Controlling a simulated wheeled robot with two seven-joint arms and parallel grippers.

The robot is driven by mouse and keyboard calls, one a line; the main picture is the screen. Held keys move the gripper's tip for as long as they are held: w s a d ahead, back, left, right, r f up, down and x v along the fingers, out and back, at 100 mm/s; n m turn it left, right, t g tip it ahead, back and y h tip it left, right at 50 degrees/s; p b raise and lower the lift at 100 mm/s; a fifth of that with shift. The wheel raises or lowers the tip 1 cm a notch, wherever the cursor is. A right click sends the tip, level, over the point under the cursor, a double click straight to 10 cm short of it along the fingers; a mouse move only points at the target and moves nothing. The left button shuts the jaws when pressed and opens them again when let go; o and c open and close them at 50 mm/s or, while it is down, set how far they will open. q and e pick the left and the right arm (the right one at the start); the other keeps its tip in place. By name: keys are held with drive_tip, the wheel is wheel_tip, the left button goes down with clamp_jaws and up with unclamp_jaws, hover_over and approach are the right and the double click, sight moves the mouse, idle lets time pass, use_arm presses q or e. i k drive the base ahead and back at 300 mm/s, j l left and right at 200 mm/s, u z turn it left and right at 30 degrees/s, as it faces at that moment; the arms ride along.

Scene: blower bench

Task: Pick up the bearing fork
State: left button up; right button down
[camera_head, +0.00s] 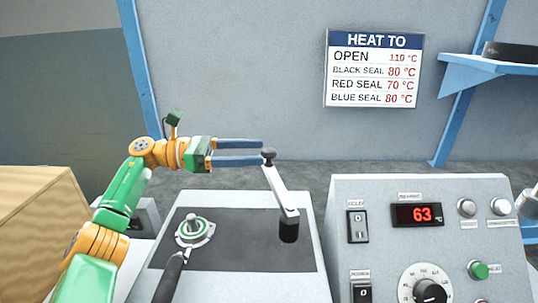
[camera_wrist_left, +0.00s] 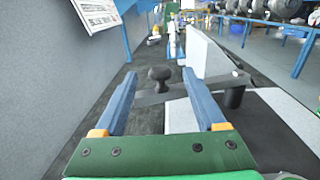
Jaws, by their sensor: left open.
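A black-handled tool, which looks like the bearing fork (camera_head: 170,280), lies on the dark plate of the left bench unit. Its far end meets a round bearing-like piece (camera_head: 195,230) with a green and white centre; I cannot tell whether it goes around or under it. My left gripper (camera_head: 262,152) is open, well above and to the right of the fork. Its blue fingers lie on either side of a dark knob (camera_wrist_left: 160,76) on a lever (camera_head: 282,190), with gaps visible in the left wrist view.
The lever rises from a black post (camera_head: 289,232) on the bench unit. A heater control box (camera_head: 430,235) reading 63 stands at right. A wooden box (camera_head: 40,220) is at left. A temperature sign (camera_head: 374,68) hangs on the back wall, beside a blue shelf (camera_head: 485,65).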

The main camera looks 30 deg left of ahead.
sight(166, 288)
drive_tip(key=k+j, duration=0.25)
drive_tip(key=k, duration=0.2)
drive_tip(key=k+j, duration=0.25)
drive_tip(key=k, duration=0.25)
drive_tip(key=k+j, duration=0.25)
drive_tip(key=k, duration=0.2)
drive_tip(key=k+j, duration=0.3)
drive_tip(key=k, duration=0.15)
